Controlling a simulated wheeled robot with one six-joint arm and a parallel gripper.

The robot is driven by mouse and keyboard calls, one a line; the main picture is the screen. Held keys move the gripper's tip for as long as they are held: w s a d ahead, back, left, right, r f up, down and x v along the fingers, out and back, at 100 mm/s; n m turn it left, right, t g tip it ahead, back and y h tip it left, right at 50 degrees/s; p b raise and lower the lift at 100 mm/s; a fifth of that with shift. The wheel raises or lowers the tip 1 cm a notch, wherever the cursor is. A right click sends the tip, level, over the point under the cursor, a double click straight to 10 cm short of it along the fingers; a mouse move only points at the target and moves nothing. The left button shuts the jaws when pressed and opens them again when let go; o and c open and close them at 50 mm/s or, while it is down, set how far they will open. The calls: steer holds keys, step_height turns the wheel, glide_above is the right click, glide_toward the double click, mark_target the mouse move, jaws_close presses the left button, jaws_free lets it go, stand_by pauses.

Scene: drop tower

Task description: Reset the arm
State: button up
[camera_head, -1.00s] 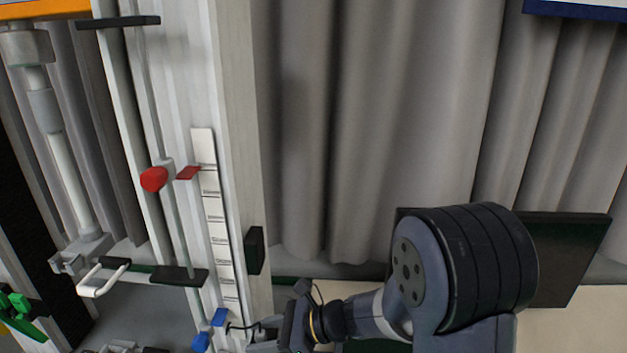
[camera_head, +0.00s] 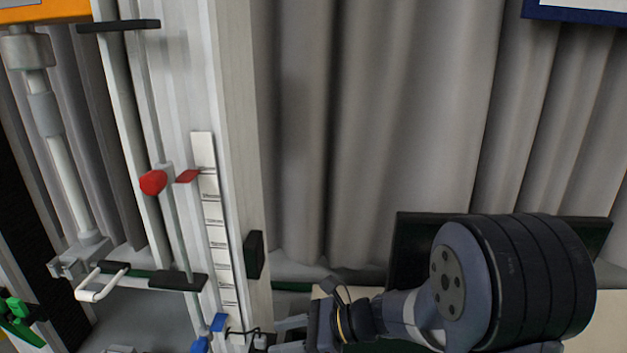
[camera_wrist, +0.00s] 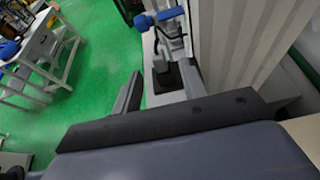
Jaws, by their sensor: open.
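My gripper (camera_head: 285,336) is low in the head view, just right of the foot of the drop tower. Its fingers point left toward the tower's base and are apart. In the wrist view my gripper (camera_wrist: 160,88) shows two dark fingers spread with nothing between them. Beyond the fingers, a small grey block on a dark base (camera_wrist: 166,74) and a blue part (camera_wrist: 170,22) show near the tower. The tall pale drop tower (camera_head: 236,120) stands at left with a white scale strip, a red knob (camera_head: 153,182) and a red pointer (camera_head: 187,176).
A blue clamp (camera_head: 218,322) and a thin cable sit at the tower's foot. A white handle (camera_head: 100,284) juts out at left. Grey curtains (camera_head: 380,120) hang behind. A dark panel (camera_head: 410,240) stands behind my arm. The wrist view shows green floor (camera_wrist: 95,85) and a white table (camera_wrist: 45,50).

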mark_target(265, 339)
steer(key=v, duration=0.5)
steer(key=p+x, duration=0.1)
steer(key=x, duration=0.9)
steer(key=shift+a, duration=0.4)
step_height(265, 339, up, 6)
steer(key=p, duration=0.5)
steer(key=shift+d+f, duration=0.1)
steer(key=shift+d, duration=0.05)
steer(key=w+d+f+b, duration=0.1)
steer(key=d+f+b, duration=0.4)
steer(key=d+f, duration=0.1)
steer(key=shift+w+d+f+b, duration=0.2)
steer(key=shift+f+b, duration=0.2)
steer(key=shift+f, duration=0.4)
